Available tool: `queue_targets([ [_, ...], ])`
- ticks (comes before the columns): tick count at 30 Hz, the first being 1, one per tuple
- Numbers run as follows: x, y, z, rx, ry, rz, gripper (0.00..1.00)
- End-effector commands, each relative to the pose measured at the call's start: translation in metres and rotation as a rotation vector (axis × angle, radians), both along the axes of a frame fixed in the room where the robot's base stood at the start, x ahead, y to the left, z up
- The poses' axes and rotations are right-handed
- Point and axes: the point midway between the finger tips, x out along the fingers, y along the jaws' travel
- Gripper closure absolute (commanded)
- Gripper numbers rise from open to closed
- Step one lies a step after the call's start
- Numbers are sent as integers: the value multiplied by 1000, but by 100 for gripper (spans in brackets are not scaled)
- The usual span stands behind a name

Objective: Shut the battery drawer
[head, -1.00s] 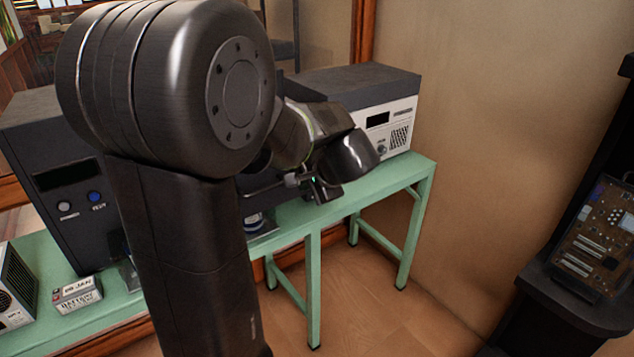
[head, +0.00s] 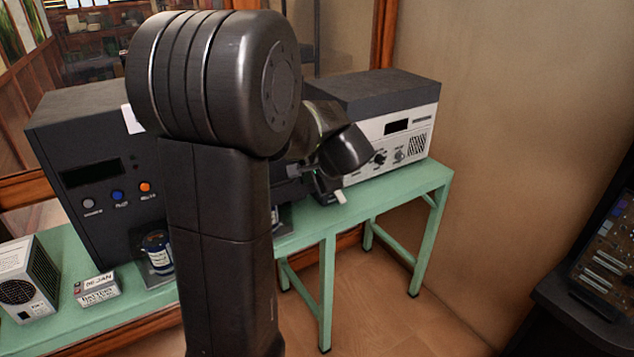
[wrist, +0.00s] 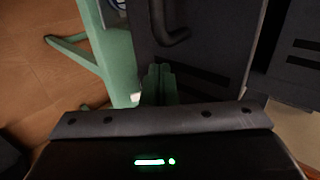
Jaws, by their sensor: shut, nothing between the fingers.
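In the wrist view, my gripper (wrist: 160,84) is shut, its two fingers together with nothing between them. It is over a dark panel (wrist: 205,55) that carries a black curved handle (wrist: 172,32). The panel may be part of the battery drawer, but I cannot tell how far out the drawer is. I cannot tell whether the fingertips touch the panel. In the head view, my arm hides much of this area and the fingertips are not clear. A small white tab (head: 340,197) shows by the bench edge below my wrist.
A green bench (head: 390,200) carries a white-fronted unit (head: 408,140) and a dark cabinet (head: 80,150) with buttons. Floor is clear in front; a dark stand (head: 590,290) is right.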

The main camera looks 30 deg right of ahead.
Motion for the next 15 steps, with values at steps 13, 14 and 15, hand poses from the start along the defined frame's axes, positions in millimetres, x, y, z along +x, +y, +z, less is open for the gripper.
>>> queue_targets([
  [13, 106, 9, 2, 0, 0, 3, 100],
  [14, 111, 9, 2, 0, 1, 3, 100],
  [15, 119, 10, 2, 0, 0, 3, 100],
])
